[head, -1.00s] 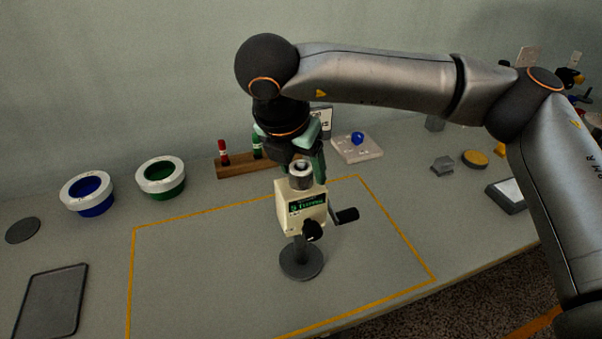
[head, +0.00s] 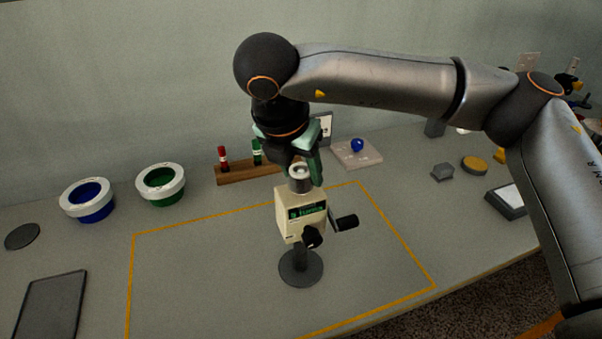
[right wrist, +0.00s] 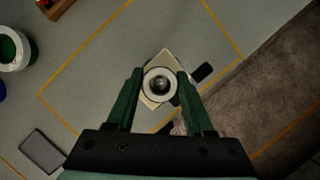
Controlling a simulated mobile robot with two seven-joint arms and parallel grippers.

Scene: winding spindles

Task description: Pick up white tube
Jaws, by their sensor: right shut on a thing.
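The white tube (head: 300,184) is a short pale cylinder with a dark hollow top, at the top of the cream winder (head: 292,217). In the right wrist view the tube (right wrist: 148,85) shows end-on as a pale ring with a dark, shiny centre. My right gripper (head: 305,170) comes down from above and is shut on the tube, one green finger on each side. The right wrist view shows the fingers (right wrist: 160,84) against the ring. I cannot tell whether the tube still touches the winder. My left gripper is not in view.
The winder has a dark round base (head: 301,272) and a black crank handle (head: 346,222). White-rimmed blue (head: 75,187) and green (head: 148,174) bowls stand at left. A wooden rack (head: 232,174) holds red and green markers behind. The yellow-outlined area around the winder is otherwise clear.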

